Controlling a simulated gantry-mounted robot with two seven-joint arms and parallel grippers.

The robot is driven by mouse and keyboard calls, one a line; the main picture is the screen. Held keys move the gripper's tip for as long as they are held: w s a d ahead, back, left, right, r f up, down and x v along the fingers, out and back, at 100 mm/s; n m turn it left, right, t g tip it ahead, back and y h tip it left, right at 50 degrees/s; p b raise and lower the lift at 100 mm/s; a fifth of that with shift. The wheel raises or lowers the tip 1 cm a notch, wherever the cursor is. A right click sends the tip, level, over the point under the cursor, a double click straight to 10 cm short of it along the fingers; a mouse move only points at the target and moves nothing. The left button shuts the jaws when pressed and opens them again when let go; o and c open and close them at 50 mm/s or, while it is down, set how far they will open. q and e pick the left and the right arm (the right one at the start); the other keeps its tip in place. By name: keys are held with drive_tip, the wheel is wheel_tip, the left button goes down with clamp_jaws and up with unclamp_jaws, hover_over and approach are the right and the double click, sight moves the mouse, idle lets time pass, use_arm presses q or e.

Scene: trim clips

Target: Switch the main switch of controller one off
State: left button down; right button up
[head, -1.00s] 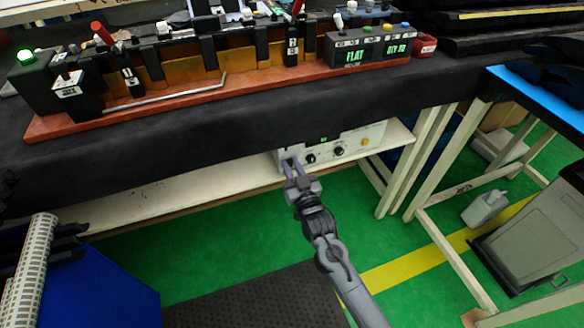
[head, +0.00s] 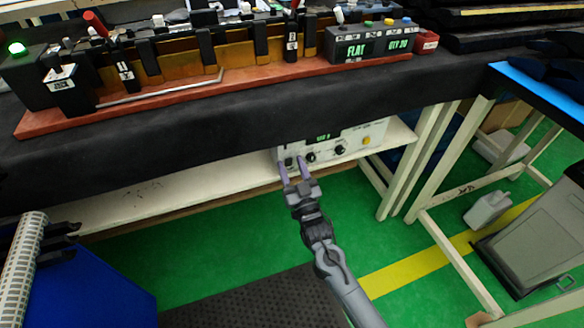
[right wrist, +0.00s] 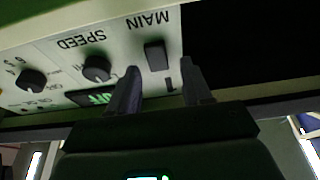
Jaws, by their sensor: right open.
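Controller one (head: 352,142) is a pale box on the shelf under the bench, with knobs, a yellow button and a green-lit display. In the right wrist view its panel appears upside down, and its black main switch (right wrist: 155,56) sits beside the word MAIN. My right gripper (head: 293,168) is open and empty at the left part of the panel. In the right wrist view, the fingers of the right gripper (right wrist: 162,72) appear on either side of the switch's lower end. I cannot tell whether they touch it. My left gripper is not in view.
The dark-covered bench edge (head: 200,120) overhangs the controller. The white shelf (head: 150,198) is bare to its left. A fixture on a red base (head: 130,113) stands above. Table legs (head: 432,155) stand to the right, and a blue bin (head: 100,285) is at lower left.

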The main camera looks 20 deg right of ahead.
drive_tip(key=shift+s, duration=0.3)
drive_tip(key=p+v, duration=0.5)
drive_tip(key=v, duration=0.5)
drive_tip(key=shift+s+f, duration=0.1)
